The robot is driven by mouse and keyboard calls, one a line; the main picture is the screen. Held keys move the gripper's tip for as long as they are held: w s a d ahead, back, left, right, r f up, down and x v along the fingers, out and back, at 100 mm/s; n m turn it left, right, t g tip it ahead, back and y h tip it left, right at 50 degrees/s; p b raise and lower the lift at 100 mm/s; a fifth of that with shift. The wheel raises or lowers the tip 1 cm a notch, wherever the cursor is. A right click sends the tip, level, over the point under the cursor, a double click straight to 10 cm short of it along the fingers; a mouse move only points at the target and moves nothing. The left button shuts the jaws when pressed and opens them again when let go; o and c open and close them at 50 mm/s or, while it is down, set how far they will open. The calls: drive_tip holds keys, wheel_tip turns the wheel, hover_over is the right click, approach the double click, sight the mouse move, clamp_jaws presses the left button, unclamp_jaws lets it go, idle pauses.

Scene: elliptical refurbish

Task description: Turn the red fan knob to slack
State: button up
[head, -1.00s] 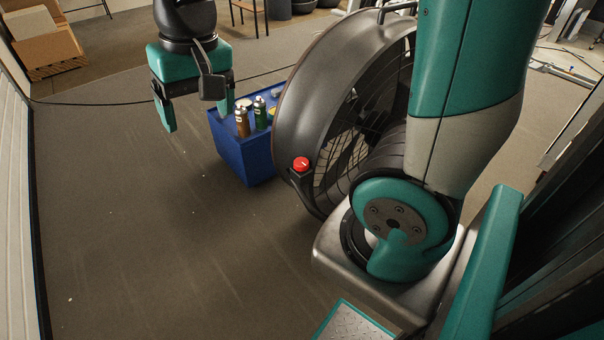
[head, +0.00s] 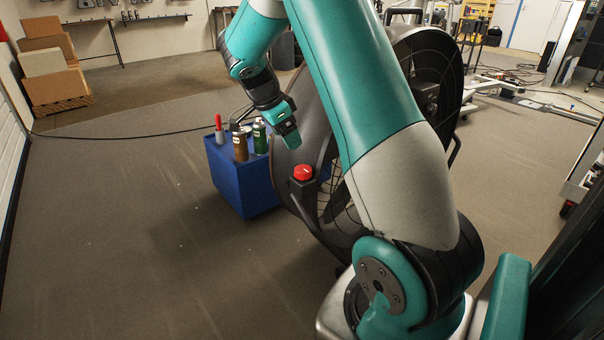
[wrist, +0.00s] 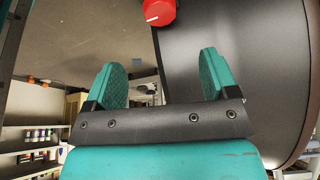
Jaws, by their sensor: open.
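The red fan knob (head: 303,173) sits on a dark box at the near edge of the large black drum fan (head: 425,75). In the wrist view the knob (wrist: 159,11) shows at the top, with a white pointer mark, beyond the fingertips and between their lines. My gripper (head: 291,137) is above and slightly left of the knob in the head view, beside the fan's rim. In the wrist view the two teal fingers of my gripper (wrist: 160,75) stand wide apart with nothing between them. The knob is apart from the fingers.
A blue cart (head: 232,185) with spray cans (head: 240,146) and a red-handled tool (head: 219,127) stands left of the fan. Cardboard boxes (head: 55,75) are at the back left.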

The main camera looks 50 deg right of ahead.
sight(303, 168)
drive_tip(key=b+x, duration=0.3)
drive_tip(key=x, duration=0.9)
drive_tip(key=shift+f, duration=0.2)
drive_tip(key=shift+c, duration=0.3)
drive_tip(key=c, duration=0.9)
